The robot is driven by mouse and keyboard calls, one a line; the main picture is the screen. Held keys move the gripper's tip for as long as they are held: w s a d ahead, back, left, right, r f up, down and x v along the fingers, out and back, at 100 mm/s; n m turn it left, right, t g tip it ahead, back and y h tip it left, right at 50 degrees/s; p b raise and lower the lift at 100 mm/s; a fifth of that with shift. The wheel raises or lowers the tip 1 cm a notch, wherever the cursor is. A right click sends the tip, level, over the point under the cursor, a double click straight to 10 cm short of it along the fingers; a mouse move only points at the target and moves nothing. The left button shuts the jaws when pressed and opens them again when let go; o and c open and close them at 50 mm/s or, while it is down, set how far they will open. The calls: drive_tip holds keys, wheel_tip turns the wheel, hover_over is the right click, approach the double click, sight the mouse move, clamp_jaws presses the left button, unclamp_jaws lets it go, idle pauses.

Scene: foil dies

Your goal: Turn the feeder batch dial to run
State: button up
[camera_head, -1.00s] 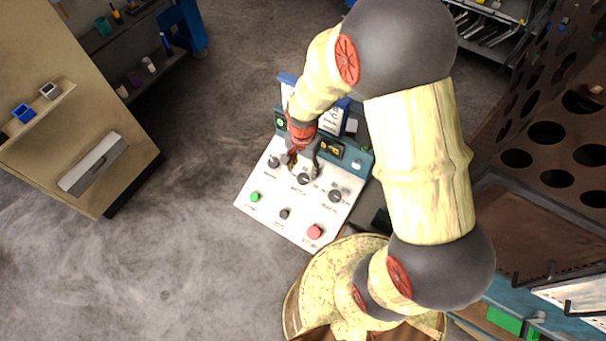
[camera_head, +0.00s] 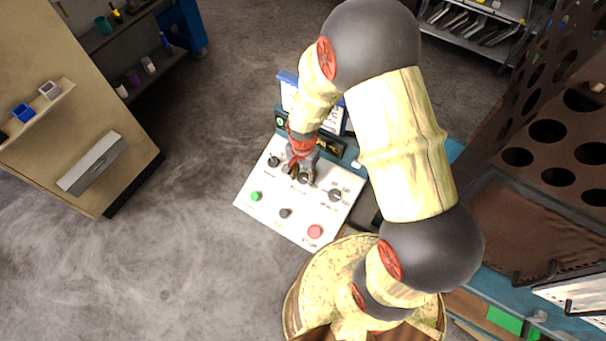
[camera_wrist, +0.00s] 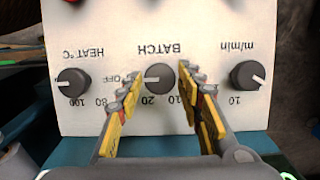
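The batch dial (camera_wrist: 160,77) is a dark round knob on the white control panel, under the upside-down word BATCH in the wrist view. Its pale pointer mark appears to face left there, towards the printed OFF. My gripper (camera_wrist: 158,82) is open, with one yellow-and-grey finger on each side of the dial and a visible gap to it on both sides. In the head view my gripper (camera_head: 301,178) is low over the upper middle of the panel, and its fingers partly hide the dial (camera_head: 304,178).
The heat dial (camera_wrist: 73,81) and the m/min dial (camera_wrist: 247,75) flank the batch dial. The white panel (camera_head: 265,217) also carries a green button (camera_head: 256,196), a small dark knob (camera_head: 285,213) and a red button (camera_head: 315,231). A tan cabinet (camera_head: 90,110) stands left across open floor.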

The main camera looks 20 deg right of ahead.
drive_tip(key=c, duration=0.6)
drive_tip(key=shift+c, duration=0.7)
